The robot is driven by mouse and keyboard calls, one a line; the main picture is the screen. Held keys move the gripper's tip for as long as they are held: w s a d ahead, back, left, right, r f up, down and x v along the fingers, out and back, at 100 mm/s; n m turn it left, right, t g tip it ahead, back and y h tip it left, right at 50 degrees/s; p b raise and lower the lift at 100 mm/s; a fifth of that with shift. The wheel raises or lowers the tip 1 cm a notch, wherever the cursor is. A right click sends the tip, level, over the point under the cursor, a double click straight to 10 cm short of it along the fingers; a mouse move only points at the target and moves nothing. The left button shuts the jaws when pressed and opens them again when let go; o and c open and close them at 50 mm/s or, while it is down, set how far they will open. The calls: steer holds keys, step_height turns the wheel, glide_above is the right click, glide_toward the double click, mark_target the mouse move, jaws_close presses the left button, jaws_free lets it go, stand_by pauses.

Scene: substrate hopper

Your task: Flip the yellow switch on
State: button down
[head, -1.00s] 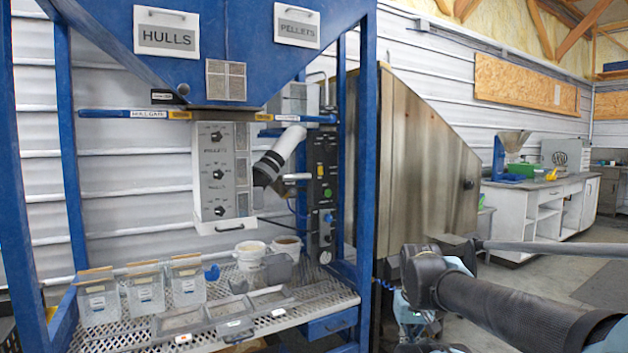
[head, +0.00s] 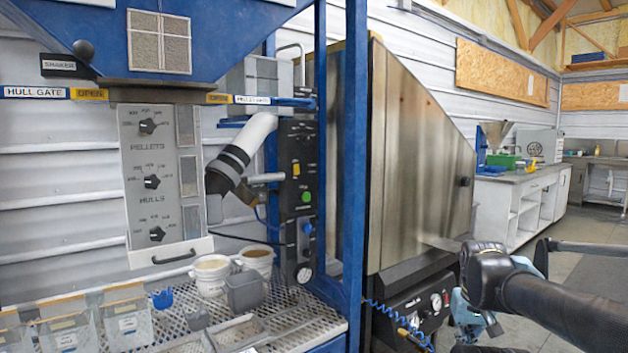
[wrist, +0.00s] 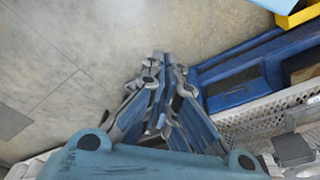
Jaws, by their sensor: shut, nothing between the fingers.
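The yellow switch (head: 296,169) is a small yellow piece on the tall black control panel (head: 299,140), behind the blue frame post in the head view. A green button (head: 306,197) sits below it on the same panel. My gripper (head: 490,325) is at the lower right of the head view, well to the right of the panel and apart from it. In the wrist view my gripper (wrist: 158,75) points down over the concrete floor, its fingers together and empty. The yellow switch does not show in the wrist view.
A blue post (head: 341,150) stands just right of the panel. A steel cabinet (head: 410,170) fills the space between post and my arm. A perforated shelf (head: 310,320) holds white tubs (head: 211,275) and bins. Floor at far right is open.

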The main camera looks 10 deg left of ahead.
mark_target(297, 170)
steer(key=w+a+r+m+t+y, duration=0.3)
steer(key=w+a+r+m, duration=0.5)
steer(key=a, duration=0.5)
steer(key=w+a+r+m+t+y, duration=0.2)
steer(key=w+a+r+m+y, duration=0.3)
steer(key=w+a+r+m, duration=0.4)
steer(key=w+a+r+m+t+y, duration=0.3)
steer(key=w+a+r+m, duration=0.6)
steer(key=w+a+r, duration=0.6)
steer(key=a+r+y, duration=0.1)
steer(key=a+r, duration=0.1)
steer(key=a, duration=0.2)
steer(key=shift+w+t+y, duration=0.25)
steer(key=shift+t+y, duration=0.05)
steer(key=shift+a, duration=0.15)
steer(key=x, duration=1.4)
